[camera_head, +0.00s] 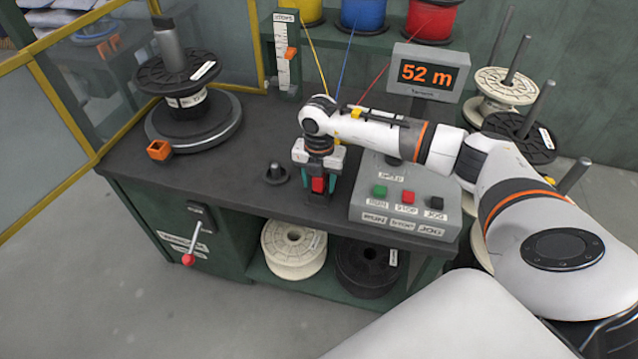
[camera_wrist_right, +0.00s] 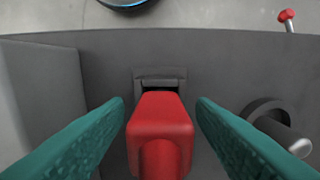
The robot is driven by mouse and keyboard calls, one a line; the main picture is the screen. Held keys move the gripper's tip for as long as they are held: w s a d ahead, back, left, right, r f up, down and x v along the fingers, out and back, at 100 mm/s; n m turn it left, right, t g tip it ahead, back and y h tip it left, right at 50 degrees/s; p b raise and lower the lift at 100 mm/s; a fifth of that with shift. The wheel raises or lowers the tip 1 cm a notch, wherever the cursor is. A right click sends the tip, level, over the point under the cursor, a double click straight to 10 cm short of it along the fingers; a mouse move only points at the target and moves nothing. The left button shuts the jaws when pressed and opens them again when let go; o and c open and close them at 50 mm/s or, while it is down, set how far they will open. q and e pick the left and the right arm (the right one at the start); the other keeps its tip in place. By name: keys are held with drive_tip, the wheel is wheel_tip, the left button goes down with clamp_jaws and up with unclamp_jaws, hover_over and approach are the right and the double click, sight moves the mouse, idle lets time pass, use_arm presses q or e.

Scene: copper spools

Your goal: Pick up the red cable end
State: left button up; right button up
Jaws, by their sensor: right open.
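The red cable end (camera_wrist_right: 160,112) shows in the wrist view as a block with a round red part below it, in front of a small dark holder (camera_wrist_right: 160,77). In the head view it is a small red patch (camera_head: 318,184) near the bench's front edge. My right gripper (camera_head: 318,192) points down there with its teal fingers open. In the wrist view, one finger of the right gripper (camera_wrist_right: 160,106) is on each side of the cable end, with a gap on both sides. The arm hides the red cable's lower run. My left gripper is not in view.
A dark peg (camera_head: 276,174) stands left of the gripper. The control box (camera_head: 405,195) with buttons is close on the right, below the 52 m display (camera_head: 428,74). A black spool (camera_head: 178,75) sits on a turntable (camera_head: 194,128) at left. The bench (camera_head: 240,170) between is mostly clear.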

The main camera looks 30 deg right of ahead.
drive_tip(key=c, duration=1.1)
drive_tip(key=shift+r, duration=0.15)
